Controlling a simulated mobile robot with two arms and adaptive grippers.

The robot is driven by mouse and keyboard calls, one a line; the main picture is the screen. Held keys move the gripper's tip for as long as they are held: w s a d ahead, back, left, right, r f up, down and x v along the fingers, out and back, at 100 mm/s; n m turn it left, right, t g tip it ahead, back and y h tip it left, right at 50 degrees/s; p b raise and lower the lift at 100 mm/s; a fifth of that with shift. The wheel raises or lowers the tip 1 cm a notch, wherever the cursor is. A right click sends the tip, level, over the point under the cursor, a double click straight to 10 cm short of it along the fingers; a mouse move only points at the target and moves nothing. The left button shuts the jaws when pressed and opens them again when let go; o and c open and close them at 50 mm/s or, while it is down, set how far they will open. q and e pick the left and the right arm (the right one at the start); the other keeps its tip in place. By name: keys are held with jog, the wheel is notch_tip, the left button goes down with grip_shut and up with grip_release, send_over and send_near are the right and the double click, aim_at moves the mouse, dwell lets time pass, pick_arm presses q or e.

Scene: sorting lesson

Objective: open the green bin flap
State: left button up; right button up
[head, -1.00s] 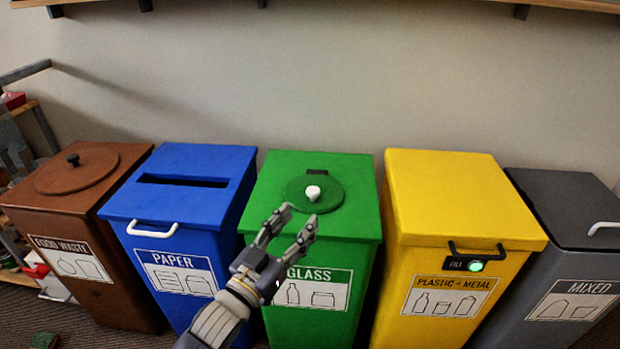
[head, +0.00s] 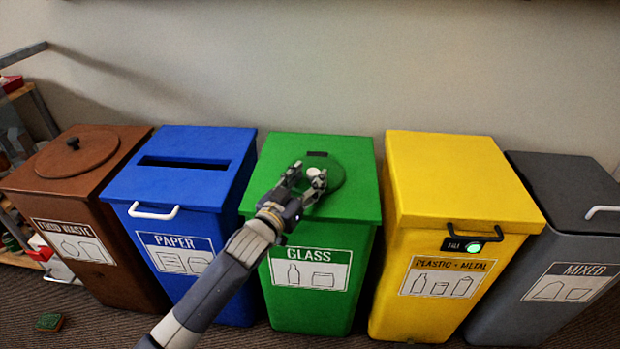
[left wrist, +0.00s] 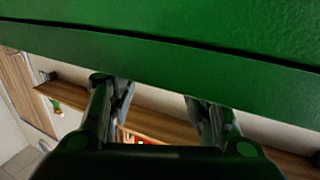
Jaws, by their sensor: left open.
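The green bin (head: 355,205) stands in the middle of the row, with a GLASS label on its front. Its round green flap (head: 336,172) lies flat on the lid, with a white knob (head: 313,173) on top. My left gripper (head: 307,179) is open over the flap, its fingertips at the knob and partly covering it. I cannot tell if they touch it. In the left wrist view, the two open fingers (left wrist: 160,108) reach toward a broad green surface (left wrist: 190,50); the knob does not show there.
The blue paper bin (head: 130,187) and brown food waste bin (head: 110,178) stand to the left. The yellow bin (head: 450,180) and grey mixed bin (head: 560,190) stand to the right. A bare wall (head: 330,70) rises behind them.

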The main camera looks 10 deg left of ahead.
pick_arm(q)
jog(key=shift+x, duration=0.75)
grip_shut()
jog(key=shift+r, duration=0.1)
